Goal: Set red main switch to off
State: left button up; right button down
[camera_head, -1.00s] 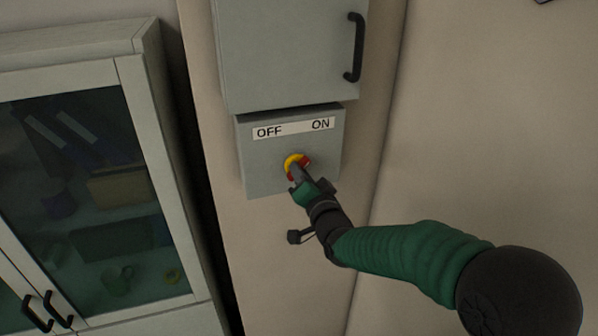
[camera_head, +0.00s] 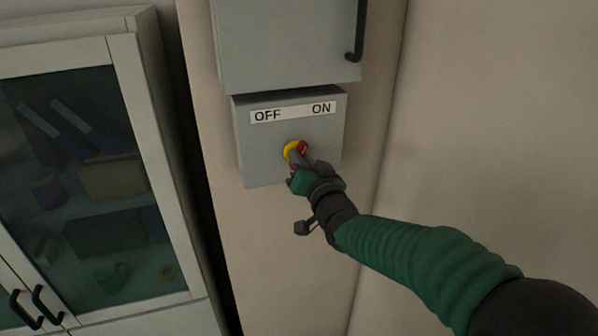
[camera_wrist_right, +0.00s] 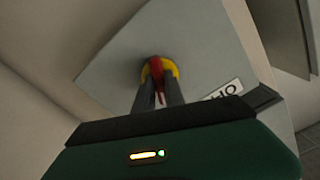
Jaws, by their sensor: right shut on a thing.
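The red main switch (camera_head: 303,146) sits on a yellow round base (camera_head: 291,152) on the front of a grey switch box (camera_head: 262,166). A white label (camera_head: 293,112) above it reads OFF at the left and ON at the right. The visible red end of the switch points up and right, toward ON. My right gripper (camera_head: 299,160) is shut on the switch and hides part of it. In the right wrist view, the red handle (camera_wrist_right: 158,78) lies between the two dark fingers (camera_wrist_right: 158,92). My left gripper is not in view.
A larger grey cabinet (camera_head: 285,40) with a black handle (camera_head: 355,32) hangs directly above the switch box. A glass-door cabinet (camera_head: 125,70) stands at the left, with a dark gap beside it. The wall to the right (camera_head: 500,130) is bare.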

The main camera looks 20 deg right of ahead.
jog(key=shift+a+r+n+b, duration=0.1)
jog(key=shift+r+n+b, duration=0.05)
jog(key=shift+n+b, duration=3.5)
jog(key=shift+a+r+n+b, duration=0.1)
jog(key=shift+r+n+b, duration=0.05)
jog(key=shift+n+b, duration=3.5)
jog(key=shift+b, duration=0.4)
jog(key=c, duration=1.4)
grip_release()
jog(key=shift+s, duration=0.1)
jog(key=shift+f, duration=0.1)
jog(key=shift+f, duration=0.2)
